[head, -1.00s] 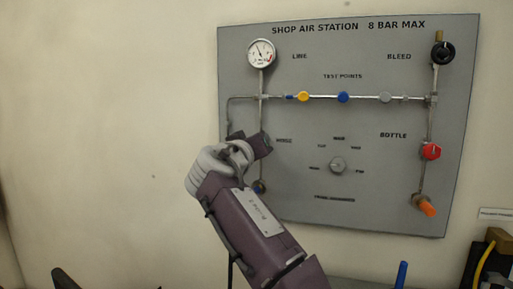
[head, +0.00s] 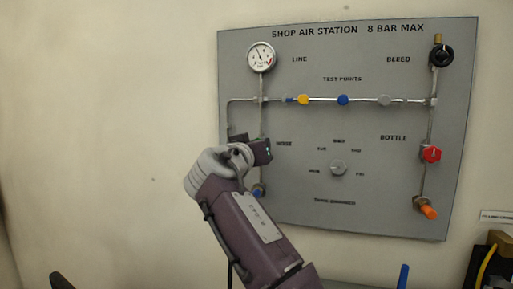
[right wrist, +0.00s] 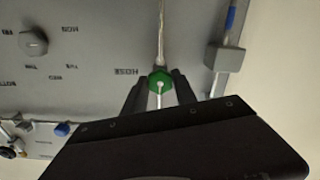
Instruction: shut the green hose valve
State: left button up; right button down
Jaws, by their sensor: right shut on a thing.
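The green hose valve is a small faceted green knob (right wrist: 160,80) with a pale line on its face, in the middle of the right wrist view, beside the HOSE label. My right gripper (right wrist: 159,92) is shut on it, one dark finger on each side. In the head view my right gripper (head: 251,150) is at the panel's left part, left of the HOSE label, and hides the green knob. My left gripper does not show.
The grey panel (head: 400,205) also bears a round gauge (head: 261,57), a black bleed knob (head: 442,54), a red bottle knob (head: 431,153), a grey selector knob (head: 338,168) and several test points on a pipe. The wall left of the panel is clear.

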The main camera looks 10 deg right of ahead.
jog(key=c, duration=1)
grip_release()
jog(key=b+v, duration=0.2)
jog(key=v, duration=0.7)
jog(key=shift+b, duration=0.35)
